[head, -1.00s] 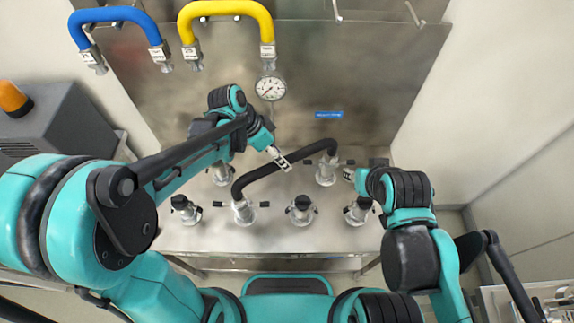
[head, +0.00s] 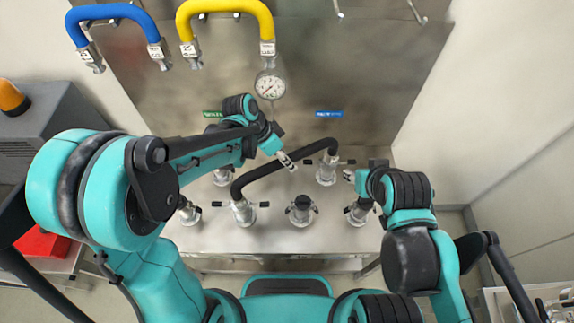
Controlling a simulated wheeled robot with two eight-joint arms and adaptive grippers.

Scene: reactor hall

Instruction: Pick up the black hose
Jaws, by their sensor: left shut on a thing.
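The black hose (head: 262,173) arches between two metal couplings on the steel table. Its lower left end meets a front coupling (head: 242,212) and its upper right end meets a back coupling (head: 327,172). My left gripper (head: 288,161) is shut on the middle of the hose, reaching it from the upper left. The fingertips are small in the view and partly cover the hose. My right gripper (head: 350,176) is at the right of the table, apart from the hose, near the right front coupling; its fingers are too small to read.
Other couplings stand on the steel table (head: 285,240), including a front middle one (head: 301,211) and a right one (head: 358,211). A blue hose (head: 112,12) and a yellow hose (head: 225,6) hang on the back panel, near a gauge (head: 270,85). A red box (head: 40,243) is at left.

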